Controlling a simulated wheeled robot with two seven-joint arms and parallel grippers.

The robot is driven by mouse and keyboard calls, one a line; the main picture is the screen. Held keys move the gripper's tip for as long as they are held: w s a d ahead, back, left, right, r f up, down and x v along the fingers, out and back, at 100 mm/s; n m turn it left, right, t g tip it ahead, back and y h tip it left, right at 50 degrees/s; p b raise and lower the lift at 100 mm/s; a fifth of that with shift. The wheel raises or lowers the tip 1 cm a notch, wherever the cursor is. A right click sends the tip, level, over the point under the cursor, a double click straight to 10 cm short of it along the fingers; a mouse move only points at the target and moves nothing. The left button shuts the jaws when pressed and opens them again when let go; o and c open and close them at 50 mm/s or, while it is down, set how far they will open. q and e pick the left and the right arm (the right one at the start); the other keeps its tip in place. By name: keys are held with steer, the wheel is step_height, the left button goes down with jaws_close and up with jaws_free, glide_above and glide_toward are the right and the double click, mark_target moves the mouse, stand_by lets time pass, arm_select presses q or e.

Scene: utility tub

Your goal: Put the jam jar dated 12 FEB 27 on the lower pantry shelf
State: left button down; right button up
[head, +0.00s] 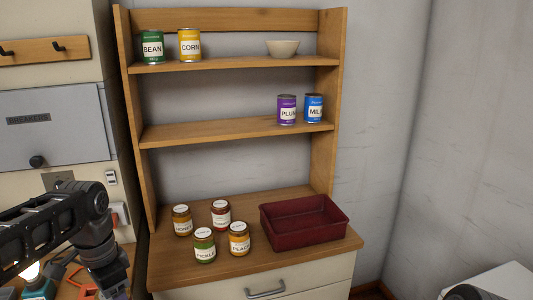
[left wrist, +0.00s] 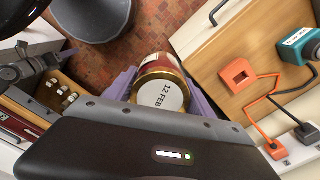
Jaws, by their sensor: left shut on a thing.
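In the left wrist view a jam jar (left wrist: 158,66) with dark red contents and a gold-rimmed lid sits between the purple fingers of my left gripper (left wrist: 163,88), which is shut on it. Its white lid label reads "12 FEB"; the year is hidden. What seems to be my right gripper (left wrist: 58,60) shows at the left wrist view's left, opening unclear.
The upper shelf (head: 225,64) holds BEAN (head: 152,47) and CORN (head: 189,44) cans and a bowl (head: 283,48). Several jars, including PICKLE (head: 204,246) and PEACH (head: 239,239), and a dark red bin (head: 304,234) stand on the counter.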

arm_select(q)
steer(key=shift+w+a+r+n, duration=0.1)
steer(key=shift+w+n, duration=0.1)
steer(key=shift+n, duration=0.4)
steer(key=w+f+n, duration=0.1)
steer(key=n, duration=0.1)
steer(key=w+d+f+n, duration=0.1)
steer(key=w, duration=0.1)
steer(key=shift+w+d+n, duration=0.1)
steer(key=shift+w+n, duration=0.2)
steer(key=shift+n, duration=0.1)
steer(key=w+d+f+n, duration=0.2)
steer(key=w+d+f, duration=0.3)
steer(key=d+f, duration=0.6)
steer(key=shift+w+d+n, duration=0.2)
steer(key=shift+d+n, duration=0.1)
steer(key=shift+s+a, duration=0.1)
